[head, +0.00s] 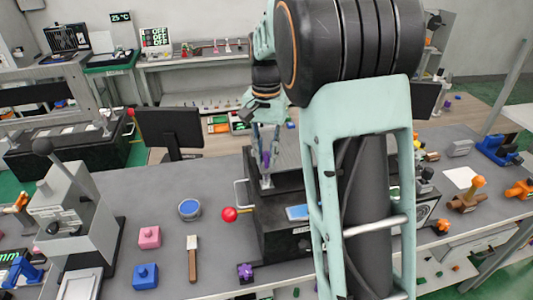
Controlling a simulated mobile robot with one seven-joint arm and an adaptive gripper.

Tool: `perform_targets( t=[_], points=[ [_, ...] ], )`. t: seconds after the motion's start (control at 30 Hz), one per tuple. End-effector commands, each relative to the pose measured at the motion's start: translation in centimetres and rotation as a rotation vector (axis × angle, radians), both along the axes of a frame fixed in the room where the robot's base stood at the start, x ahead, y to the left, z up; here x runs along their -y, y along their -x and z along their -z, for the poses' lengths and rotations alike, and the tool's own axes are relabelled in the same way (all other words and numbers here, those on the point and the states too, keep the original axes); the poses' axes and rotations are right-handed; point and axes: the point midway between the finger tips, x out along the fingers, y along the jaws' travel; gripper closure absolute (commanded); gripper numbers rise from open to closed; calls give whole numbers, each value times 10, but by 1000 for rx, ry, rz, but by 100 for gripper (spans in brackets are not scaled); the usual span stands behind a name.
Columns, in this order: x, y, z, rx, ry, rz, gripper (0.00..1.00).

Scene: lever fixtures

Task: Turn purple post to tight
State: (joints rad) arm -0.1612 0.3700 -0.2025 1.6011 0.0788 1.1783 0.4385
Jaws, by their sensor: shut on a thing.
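The fingers hide part of the post. Its base and any tight or loose marking cannot be made out. A separate small purple block (245,272) with a knob sits at the bench's front edge, apart from my gripper.
A pink block (149,237), a blue block (145,276), a brown-handled tool (192,262) and a round blue-topped tin (189,208) lie to the left. A grey lever press (75,215) stands farther left.

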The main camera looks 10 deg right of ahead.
Motion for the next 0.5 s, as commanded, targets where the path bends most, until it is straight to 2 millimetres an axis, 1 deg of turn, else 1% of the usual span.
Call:
perform_targets(
  t=[0.2, 0.5],
  points=[
    [0, 0, 0, -1, 0, 39, 100],
    [0, 0, 0, -1, 0, 44, 100]
  ],
)
